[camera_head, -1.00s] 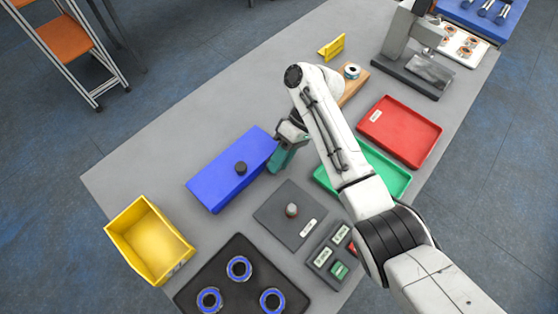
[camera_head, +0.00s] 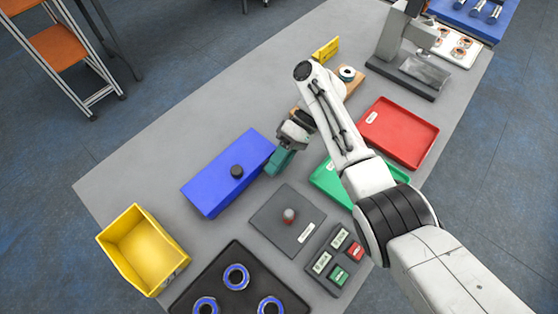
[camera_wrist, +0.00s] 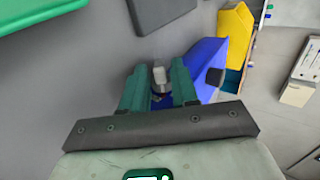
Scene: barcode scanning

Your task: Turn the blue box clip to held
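The blue box (camera_head: 215,190) lies on the grey table with a round black knob (camera_head: 237,171) on top. My gripper (camera_head: 277,164), with green fingers, is low at the box's right end. In the wrist view the fingers (camera_wrist: 160,88) stand apart. A small light grey piece with a dark base (camera_wrist: 160,76), probably the clip, shows between them, by the end of the blue box (camera_wrist: 206,56). I see narrow gaps beside it, but cannot tell if a finger touches it. The clip is hidden in the head view.
A grey plate with a knob (camera_head: 275,232) and a button panel (camera_head: 336,260) lie in front. A green tray (camera_head: 325,180) and a red tray (camera_head: 400,130) are to the right. A yellow bin (camera_head: 140,250) stands at left. The table behind the box is clear.

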